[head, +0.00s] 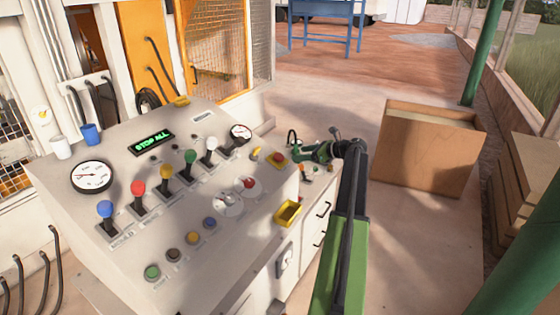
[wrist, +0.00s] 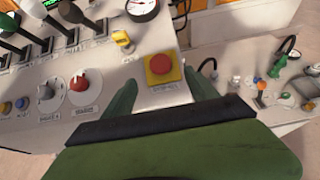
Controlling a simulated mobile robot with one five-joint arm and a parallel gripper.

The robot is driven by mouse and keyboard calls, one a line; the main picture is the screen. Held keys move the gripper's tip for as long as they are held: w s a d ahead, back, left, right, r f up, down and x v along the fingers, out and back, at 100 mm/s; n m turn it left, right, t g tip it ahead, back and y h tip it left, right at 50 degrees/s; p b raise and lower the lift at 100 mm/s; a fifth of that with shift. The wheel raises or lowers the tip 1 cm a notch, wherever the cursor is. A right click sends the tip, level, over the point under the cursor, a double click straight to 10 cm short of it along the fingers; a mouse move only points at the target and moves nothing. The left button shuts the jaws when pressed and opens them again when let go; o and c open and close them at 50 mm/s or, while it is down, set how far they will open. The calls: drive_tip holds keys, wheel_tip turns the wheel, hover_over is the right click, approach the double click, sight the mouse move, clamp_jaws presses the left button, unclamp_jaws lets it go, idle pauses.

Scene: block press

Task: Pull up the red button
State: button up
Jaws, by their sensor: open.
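The red button (head: 278,159) is a round red cap on a yellow square base at the right edge of the sloped grey control panel (head: 120,165). In the wrist view the red button (wrist: 160,64) is near the middle, just beyond my gripper (wrist: 162,90). The two green fingers are spread apart, one on each side of the button's line, with nothing between them. The fingers look apart from the button; their height over the panel is hard to judge. In the head view my arm reaches in from the right of the panel.
A row of coloured lever knobs (head: 138,188), red and white dials (head: 249,183) and a yellow switch (wrist: 122,40) stand near the button. A side counter (wrist: 250,100) holds taps and small items. The display reads "STOP ALL".

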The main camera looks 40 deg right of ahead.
sight(280, 156)
drive_tip(key=b+x, duration=0.3)
drive_tip(key=x, duration=0.8)
drive_tip(key=shift+w+b, duration=0.1)
drive_tip(key=shift+b, duration=0.2)
clamp_jaws()
drive_tip(key=shift+s+r+p, duration=0.3)
drive_tip(key=shift+r+p, duration=0.6)
drive_tip(key=shift+d+f, duration=0.1)
drive_tip(key=shift+f, duration=0.1)
unclamp_jaws()
